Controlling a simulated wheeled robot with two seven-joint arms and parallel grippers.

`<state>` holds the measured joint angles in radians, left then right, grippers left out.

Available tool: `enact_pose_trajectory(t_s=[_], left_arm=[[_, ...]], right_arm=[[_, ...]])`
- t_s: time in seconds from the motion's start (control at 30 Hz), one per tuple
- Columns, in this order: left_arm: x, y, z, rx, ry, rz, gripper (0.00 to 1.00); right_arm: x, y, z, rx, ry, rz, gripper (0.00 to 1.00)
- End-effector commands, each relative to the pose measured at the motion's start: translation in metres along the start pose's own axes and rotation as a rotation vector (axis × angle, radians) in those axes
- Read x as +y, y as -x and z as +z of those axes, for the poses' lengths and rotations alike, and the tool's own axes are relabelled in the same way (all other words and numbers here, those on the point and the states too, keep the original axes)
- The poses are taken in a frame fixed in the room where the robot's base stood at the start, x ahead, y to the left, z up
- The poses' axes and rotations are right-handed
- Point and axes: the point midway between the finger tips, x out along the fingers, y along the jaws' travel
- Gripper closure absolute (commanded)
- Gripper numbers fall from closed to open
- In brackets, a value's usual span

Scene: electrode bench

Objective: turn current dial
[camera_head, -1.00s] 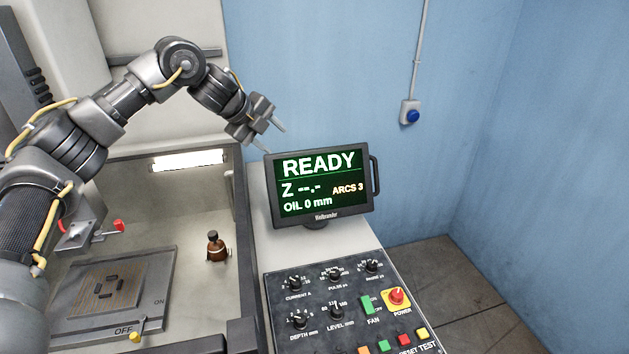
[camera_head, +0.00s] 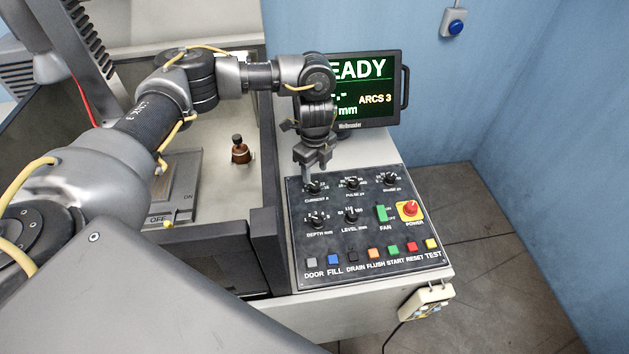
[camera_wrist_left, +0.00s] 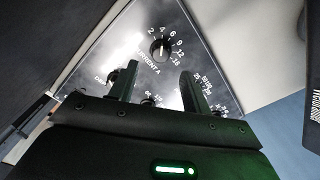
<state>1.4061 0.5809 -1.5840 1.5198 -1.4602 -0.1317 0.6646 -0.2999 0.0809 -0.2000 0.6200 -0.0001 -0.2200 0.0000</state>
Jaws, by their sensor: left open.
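The current dial (camera_head: 312,187) is a black knob at the upper left of the dark control panel (camera_head: 345,250). In the left wrist view the dial (camera_wrist_left: 160,48) shows clearly, with a number scale around its upper and right sides. My left gripper (camera_head: 313,176) is open and points down just above the dial, partly covering it in the head view. In the left wrist view the two fingers (camera_wrist_left: 157,88) stand apart with nothing between them, and the dial lies beyond their tips. My right gripper is not in view.
Other knobs, including the pulse dial (camera_head: 352,183) and depth dial (camera_head: 316,220), sit close by. A red power button (camera_head: 410,208) and a row of coloured buttons lie lower and right. The monitor (camera_head: 385,90) stands behind the panel, partly hidden by my arm.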

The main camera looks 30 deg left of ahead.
Motion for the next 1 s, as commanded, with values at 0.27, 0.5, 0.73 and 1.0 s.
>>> enact_pose_trajectory(t_s=[0.27, 0.5, 0.73, 1.0], left_arm=[[0.001, -0.047, 0.000, 0.001, 0.002, 0.002, 0.52], [0.000, -0.062, 0.000, 0.000, -0.001, 0.000, 0.52], [0.000, -0.062, 0.000, -0.001, -0.001, -0.001, 0.52], [0.000, -0.062, 0.000, 0.000, -0.001, -0.001, 0.85]], right_arm=[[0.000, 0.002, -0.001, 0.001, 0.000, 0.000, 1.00], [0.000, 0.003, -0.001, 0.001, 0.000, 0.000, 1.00], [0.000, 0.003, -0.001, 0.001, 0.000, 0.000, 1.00], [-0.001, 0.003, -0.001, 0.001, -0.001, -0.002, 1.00]])
